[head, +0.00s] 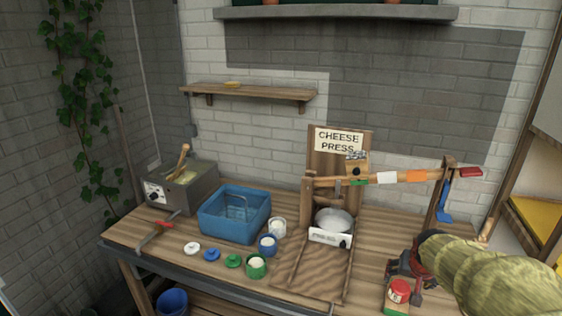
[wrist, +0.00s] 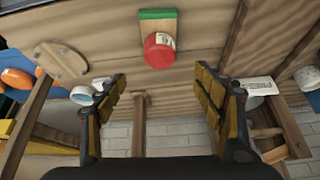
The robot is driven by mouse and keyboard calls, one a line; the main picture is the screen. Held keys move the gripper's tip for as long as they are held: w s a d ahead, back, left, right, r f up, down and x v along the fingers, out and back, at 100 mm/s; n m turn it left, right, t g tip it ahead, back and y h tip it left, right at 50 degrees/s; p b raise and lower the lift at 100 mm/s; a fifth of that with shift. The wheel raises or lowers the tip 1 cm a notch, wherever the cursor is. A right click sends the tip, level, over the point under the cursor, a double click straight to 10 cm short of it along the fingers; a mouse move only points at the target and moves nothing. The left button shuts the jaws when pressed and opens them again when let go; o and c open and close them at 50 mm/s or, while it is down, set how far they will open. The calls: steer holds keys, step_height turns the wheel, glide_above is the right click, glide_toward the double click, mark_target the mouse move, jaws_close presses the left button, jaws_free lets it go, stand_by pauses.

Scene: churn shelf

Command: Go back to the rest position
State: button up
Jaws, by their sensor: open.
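My gripper (head: 404,270) hangs over the right front part of the wooden bench (head: 180,246). In the wrist view my gripper (wrist: 162,80) is open, with a wide empty gap between its padded fingers. My forearm, in a yellow-green sleeve, comes in from the right.
The cheese press (head: 338,168) with its long lever stands left of my gripper. A blue lever handle (head: 445,203) hangs close behind it. A blue basin (head: 234,214), a grey machine (head: 180,187), several cups and coloured lids fill the left side. A shelf (head: 250,91) is on the wall.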

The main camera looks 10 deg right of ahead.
steer(key=s+a+f+g+y, duration=0.1)
steer(key=s+a+f, duration=0.15)
steer(key=s, duration=0.25)
steer(key=s+a+r+n+y, duration=0.1)
steer(key=s+a+r+n, duration=0.1)
steer(key=a, duration=0.6)
steer(key=s+a+r+n+t, duration=0.1)
steer(key=s+a+r+n, duration=0.1)
steer(key=s+a+r, duration=0.3)
steer(key=s+a+r+n+y, duration=0.1)
steer(key=s+a+r+n, duration=0.2)
steer(key=a, duration=0.9)
step_height(320, 180, up, 2)
steer(key=shift+s+r+t+y, duration=0.2)
steer(key=shift+s+t+y, duration=0.15)
steer(key=shift+s, duration=0.3)
steer(key=shift+c, duration=0.8)
